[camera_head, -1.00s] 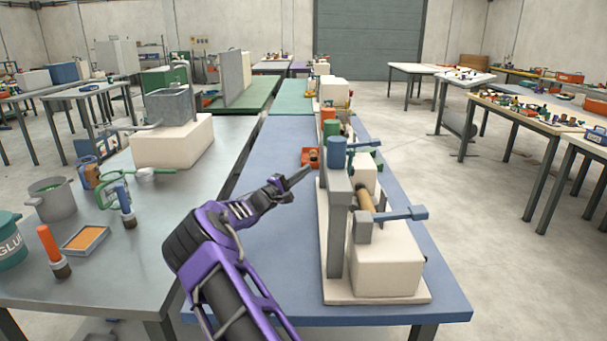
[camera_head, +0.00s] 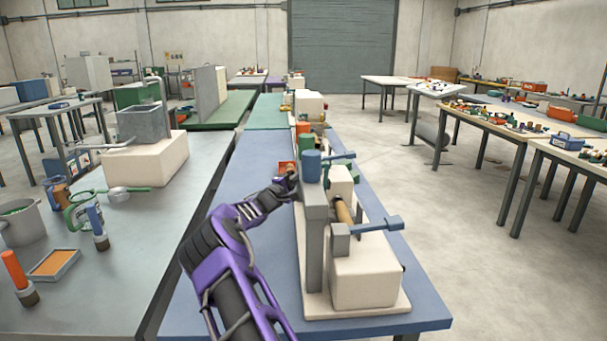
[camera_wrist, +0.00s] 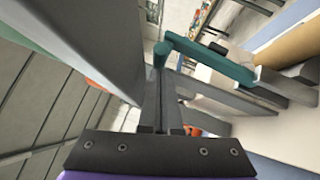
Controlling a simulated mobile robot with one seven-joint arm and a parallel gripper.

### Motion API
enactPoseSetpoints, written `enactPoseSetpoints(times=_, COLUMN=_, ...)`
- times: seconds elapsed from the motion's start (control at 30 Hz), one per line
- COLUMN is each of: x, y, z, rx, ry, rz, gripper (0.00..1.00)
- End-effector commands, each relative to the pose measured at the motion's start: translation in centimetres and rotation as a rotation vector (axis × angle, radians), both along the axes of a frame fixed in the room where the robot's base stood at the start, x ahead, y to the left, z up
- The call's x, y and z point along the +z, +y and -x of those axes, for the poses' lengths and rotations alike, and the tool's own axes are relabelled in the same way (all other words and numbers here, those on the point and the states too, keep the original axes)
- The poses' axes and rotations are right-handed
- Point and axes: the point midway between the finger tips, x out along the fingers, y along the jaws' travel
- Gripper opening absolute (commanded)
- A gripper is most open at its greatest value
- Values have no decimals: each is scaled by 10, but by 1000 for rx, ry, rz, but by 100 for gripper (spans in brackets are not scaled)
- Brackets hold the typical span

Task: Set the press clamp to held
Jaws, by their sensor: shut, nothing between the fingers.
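The winder stands on a pale base board (camera_head: 352,305) on the blue table. It has a cream block (camera_head: 363,275), a grey upright plate (camera_head: 314,235), a tan roller (camera_head: 343,212) and a blue lever (camera_head: 377,226) pointing right. Another lever (camera_head: 340,155) shows farther back; I cannot tell which part is the press clamp. My gripper (camera_wrist: 160,85) is shut and empty. In the wrist view its fingertips are close to the end of a teal lever (camera_wrist: 210,58); contact is unclear. In the head view my wrist is left of the plate and the fingertips are hidden.
A blue cylinder (camera_head: 311,166) stands at the plate's top, close to my wrist. An orange bin (camera_head: 286,167) is behind. A grey table (camera_head: 130,250) with pots and tools is on the left. The floor (camera_head: 480,260) on the right is clear.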

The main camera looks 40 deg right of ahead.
Motion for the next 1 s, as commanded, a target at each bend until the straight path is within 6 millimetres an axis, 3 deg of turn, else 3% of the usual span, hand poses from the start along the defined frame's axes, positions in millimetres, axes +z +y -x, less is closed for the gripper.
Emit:
enactPoseSetpoints(times=0.3, x=8, y=-15, z=9, rx=-2, ry=-73, rz=-116, gripper=0)
enactPoseSetpoints(times=0.67, x=7, y=-13, z=9, rx=0, ry=-73, rz=-119, gripper=0)
enactPoseSetpoints(times=0.87, x=-1, y=4, z=2, rx=1, ry=-75, rz=-120, gripper=0)
enactPoseSetpoints(times=1.0, x=-2, y=31, z=3, rx=-2, ry=-72, rz=-121, gripper=0)
